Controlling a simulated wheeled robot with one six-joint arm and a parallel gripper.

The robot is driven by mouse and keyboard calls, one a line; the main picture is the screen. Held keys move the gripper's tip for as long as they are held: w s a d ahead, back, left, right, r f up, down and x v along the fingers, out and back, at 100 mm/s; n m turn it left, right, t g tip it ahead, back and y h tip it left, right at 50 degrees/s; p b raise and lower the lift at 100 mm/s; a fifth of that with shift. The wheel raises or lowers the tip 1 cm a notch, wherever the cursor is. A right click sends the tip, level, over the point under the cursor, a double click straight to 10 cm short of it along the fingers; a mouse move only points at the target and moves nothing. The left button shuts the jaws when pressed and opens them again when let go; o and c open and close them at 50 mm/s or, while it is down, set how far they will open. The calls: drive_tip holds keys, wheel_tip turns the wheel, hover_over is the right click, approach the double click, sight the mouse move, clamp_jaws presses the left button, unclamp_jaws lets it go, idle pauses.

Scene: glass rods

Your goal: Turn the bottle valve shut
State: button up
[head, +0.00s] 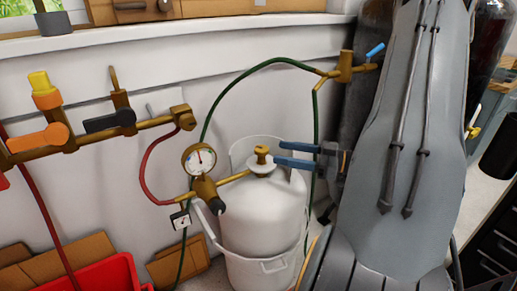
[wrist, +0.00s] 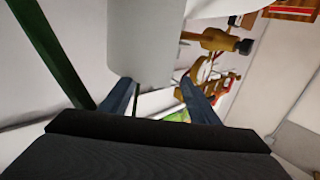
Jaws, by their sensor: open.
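The white gas bottle (head: 262,215) stands upright against the wall in the head view. Its brass valve (head: 262,153) sits on top, with a pale collar below it. My gripper (head: 277,154) comes in from the right with its two blue fingers apart, tips close beside the valve. I cannot tell whether they touch it. In the wrist view my gripper (wrist: 158,96) is open, and a white surface fills the upper middle, probably part of the bottle. The valve is not clearly seen there.
A pressure gauge (head: 199,159) and brass regulator are left of the bottle. A green hose (head: 232,85) arches over it to a brass tap with a blue lever (head: 375,50). A brass manifold (head: 88,133) runs along the left wall. A red bin (head: 100,278) is lower left.

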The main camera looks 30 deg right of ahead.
sight(263, 148)
drive_tip(key=x, duration=0.7)
drive_tip(key=shift+w+a+b, duration=0.2)
drive_tip(key=shift+b, duration=0.1)
drive_tip(key=c, duration=1)
